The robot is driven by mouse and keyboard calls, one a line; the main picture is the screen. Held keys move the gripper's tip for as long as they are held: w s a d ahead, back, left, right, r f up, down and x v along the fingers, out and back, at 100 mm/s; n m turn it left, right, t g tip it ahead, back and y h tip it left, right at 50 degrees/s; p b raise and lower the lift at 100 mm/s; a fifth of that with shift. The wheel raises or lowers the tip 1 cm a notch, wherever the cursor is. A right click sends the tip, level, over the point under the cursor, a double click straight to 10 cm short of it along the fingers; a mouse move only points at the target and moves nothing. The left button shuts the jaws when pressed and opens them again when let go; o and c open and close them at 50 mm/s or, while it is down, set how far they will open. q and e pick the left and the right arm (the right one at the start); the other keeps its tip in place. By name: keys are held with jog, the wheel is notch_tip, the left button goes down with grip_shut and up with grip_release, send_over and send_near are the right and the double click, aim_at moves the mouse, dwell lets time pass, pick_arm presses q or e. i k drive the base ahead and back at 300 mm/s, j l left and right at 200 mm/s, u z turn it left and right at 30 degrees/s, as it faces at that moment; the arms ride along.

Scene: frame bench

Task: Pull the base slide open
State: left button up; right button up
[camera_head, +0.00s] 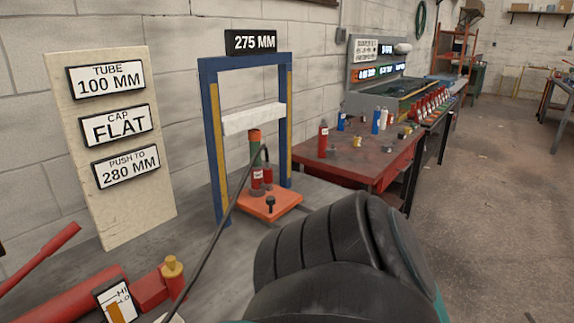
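An orange base slide (270,206) lies at the foot of a blue press frame (216,140) on the grey bench. A dark upright knob (270,203) stands near the slide's front. A red cylinder (257,177) stands towards the slide's rear, with a green tube and an orange piece (254,136) above it. A white crossbar (254,118) spans the frame above them. How far the slide is pulled out I cannot tell. A black, ribbed arm link of mine fills the lower middle, just in front of the slide. Neither gripper shows.
A board (112,148) reads TUBE 100 MM, CAP FLAT, PUSH TO 280 MM. A sign (251,42) above the frame reads 275 MM. A red hand pump (150,290) lies front left, with a black hose (226,217) rising towards the frame. A red table (365,165) with bottles stands behind right.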

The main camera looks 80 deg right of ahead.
aim_at(265, 206)
jog(key=z, duration=1.85)
jog(key=u, duration=0.45)
jog(key=l+u, duration=0.85)
jog(key=l, duration=0.65)
jog(key=k+l+u, duration=0.1)
jog(key=l, duration=0.7)
jog(key=k, duration=0.05)
